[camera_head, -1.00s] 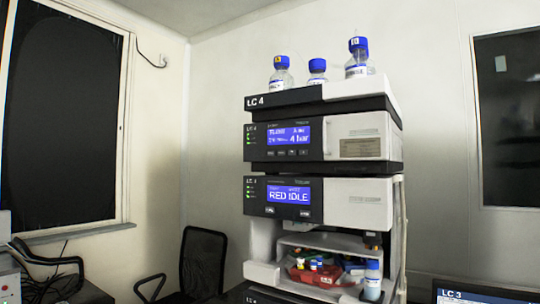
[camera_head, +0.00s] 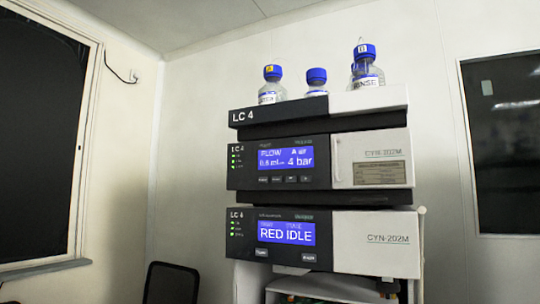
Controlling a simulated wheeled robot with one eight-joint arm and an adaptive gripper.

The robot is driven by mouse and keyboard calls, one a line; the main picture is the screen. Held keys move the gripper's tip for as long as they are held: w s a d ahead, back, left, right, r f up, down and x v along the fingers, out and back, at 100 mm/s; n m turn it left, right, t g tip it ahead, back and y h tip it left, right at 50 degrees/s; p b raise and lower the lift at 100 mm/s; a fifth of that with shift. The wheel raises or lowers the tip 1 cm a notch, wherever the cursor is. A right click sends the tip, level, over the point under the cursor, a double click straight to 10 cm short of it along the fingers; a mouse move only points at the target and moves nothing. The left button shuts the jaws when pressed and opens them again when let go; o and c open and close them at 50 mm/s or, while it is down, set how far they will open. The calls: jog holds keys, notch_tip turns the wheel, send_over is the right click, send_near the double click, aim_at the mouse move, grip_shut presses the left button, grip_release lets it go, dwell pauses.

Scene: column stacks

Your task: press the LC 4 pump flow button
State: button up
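The LC 4 column stack stands right of centre in the head view. Its upper module, the pump (camera_head: 278,163), has a blue display (camera_head: 286,159) reading FLOW, about 0.6 mL, and 4 bar. A row of small dark buttons (camera_head: 284,180) sits under that display; their labels are too small to read. My gripper is not in view.
Several blue-capped bottles, one of them labelled RINSE (camera_head: 366,68), stand on the LC 4 top tray (camera_head: 278,112). A black chair (camera_head: 171,283) is at the lower left. A dark window (camera_head: 40,150) is at left and a dark panel (camera_head: 505,140) at right.

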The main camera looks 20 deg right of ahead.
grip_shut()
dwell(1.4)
